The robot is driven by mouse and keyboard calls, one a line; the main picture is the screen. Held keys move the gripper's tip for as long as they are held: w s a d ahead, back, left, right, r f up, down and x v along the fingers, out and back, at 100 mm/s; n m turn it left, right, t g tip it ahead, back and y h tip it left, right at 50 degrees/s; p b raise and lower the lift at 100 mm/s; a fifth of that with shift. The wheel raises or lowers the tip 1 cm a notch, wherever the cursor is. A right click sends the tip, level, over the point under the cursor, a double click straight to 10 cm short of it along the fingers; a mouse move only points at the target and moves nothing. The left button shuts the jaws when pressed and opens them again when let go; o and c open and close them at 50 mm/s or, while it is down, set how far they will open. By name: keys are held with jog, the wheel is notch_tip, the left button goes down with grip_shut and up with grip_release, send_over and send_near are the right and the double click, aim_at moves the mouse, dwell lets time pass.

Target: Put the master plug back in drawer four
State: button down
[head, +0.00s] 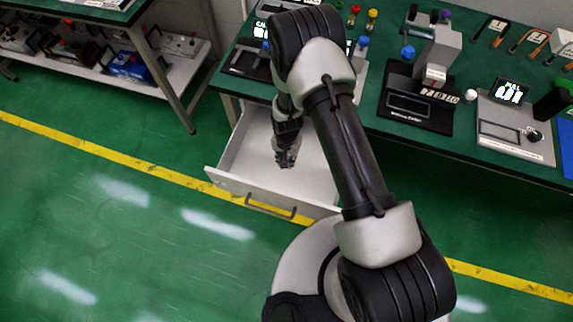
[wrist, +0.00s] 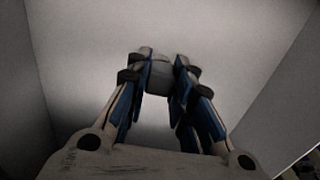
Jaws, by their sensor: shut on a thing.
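My gripper (head: 286,160) points down inside an open white drawer (head: 314,183) under the green bench. In the wrist view my gripper (wrist: 159,76) is shut on a small grey piece, the master plug (wrist: 159,74), of which only a part shows between the fingertips. The pale drawer floor and side walls (wrist: 275,105) surround the fingers. I cannot tell whether the plug touches the floor. No number is readable on the drawer front (head: 232,187). In the head view the plug cannot be made out.
The drawer handle (head: 270,206) is on the front panel. The green bench (head: 470,75) carries a black device (head: 418,105), a grey device with a display (head: 515,125) and several hanging tools. Another table (head: 165,75) with a loaded lower shelf stands at left. The green floor at left is clear.

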jog(key=shift+f+b, duration=0.65)
jog(key=shift+f, duration=1.75)
jog(key=shift+f, duration=0.1)
jog(key=c, duration=1.4)
grip_release()
notch_tip(320, 180, up, 12)
jog(key=p, duration=0.3)
jog(key=shift+r, duration=0.2)
